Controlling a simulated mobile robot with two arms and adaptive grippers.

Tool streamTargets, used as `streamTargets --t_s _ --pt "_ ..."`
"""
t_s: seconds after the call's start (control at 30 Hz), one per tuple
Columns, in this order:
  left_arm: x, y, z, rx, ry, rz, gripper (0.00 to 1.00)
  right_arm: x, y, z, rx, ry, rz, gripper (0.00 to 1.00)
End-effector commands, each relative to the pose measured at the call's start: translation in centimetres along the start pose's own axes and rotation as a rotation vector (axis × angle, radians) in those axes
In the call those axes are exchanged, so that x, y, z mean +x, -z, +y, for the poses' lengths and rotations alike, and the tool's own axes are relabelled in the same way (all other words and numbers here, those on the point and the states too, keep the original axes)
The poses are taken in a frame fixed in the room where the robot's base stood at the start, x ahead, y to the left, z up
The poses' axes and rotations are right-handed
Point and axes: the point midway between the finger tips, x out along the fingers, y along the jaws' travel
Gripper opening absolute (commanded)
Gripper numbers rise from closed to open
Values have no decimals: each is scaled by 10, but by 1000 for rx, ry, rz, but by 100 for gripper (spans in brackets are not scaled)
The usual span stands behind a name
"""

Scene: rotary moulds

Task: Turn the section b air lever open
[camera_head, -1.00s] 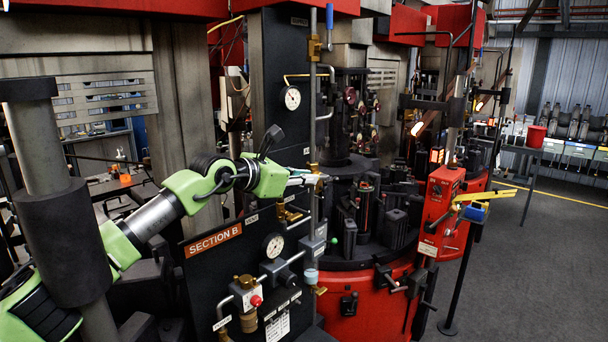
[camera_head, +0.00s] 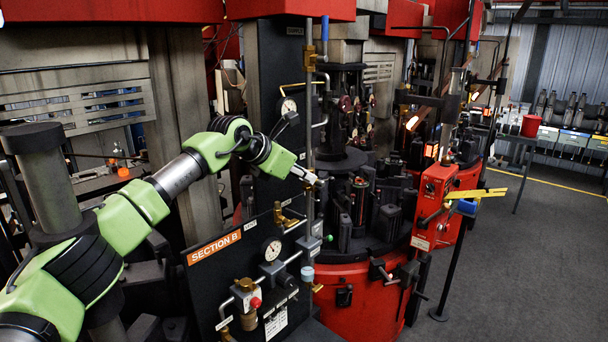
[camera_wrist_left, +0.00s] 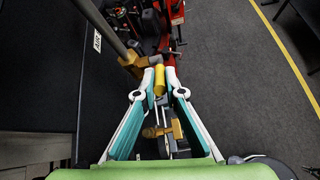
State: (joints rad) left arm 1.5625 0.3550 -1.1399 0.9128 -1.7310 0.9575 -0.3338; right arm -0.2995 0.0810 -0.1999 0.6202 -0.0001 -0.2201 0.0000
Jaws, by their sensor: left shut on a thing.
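My left gripper (camera_head: 313,179) is at the upright pipe beside the SECTION B panel (camera_head: 235,285). In the left wrist view, my left gripper (camera_wrist_left: 167,78) is closed with its fingertips on a short yellow lever handle (camera_wrist_left: 159,80). A brass valve body (camera_wrist_left: 133,64) on the pipe (camera_wrist_left: 106,25) sits just left of the fingertips, near a label that seems to read AIR (camera_wrist_left: 97,41). In the head view, the gripper largely hides the lever, so its angle there cannot be told. My right gripper is not in view.
The orange SECTION B sign (camera_head: 214,243), a gauge (camera_head: 272,250) and brass fittings (camera_head: 285,216) are below the gripper. A red round machine base (camera_head: 350,285) with dark moulds stands to the right. A post with a yellow tool (camera_head: 478,194) stands further right on open grey floor.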

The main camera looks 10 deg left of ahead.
Motion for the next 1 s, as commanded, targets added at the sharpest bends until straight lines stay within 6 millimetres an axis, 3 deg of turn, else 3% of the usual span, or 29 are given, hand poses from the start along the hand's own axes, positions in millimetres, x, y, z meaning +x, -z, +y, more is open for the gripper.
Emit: streamTargets --t_s 0.07,0.1,0.13,0.17,0.57,0.77,1.0 --pt "0 0 0 0 0 -1 0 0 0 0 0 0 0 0" --pt "0 0 0 0 0 -1 18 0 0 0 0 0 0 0" --pt "0 0 0 0 0 -1 25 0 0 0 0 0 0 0" --pt "0 0 0 0 0 -1 27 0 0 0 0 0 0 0" --pt "-4 0 0 1 -1 -2 27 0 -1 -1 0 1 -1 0" --pt "-31 -1 1 3 -2 -3 27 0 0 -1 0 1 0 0" --pt "-83 0 1 2 -3 -3 27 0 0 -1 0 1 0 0"
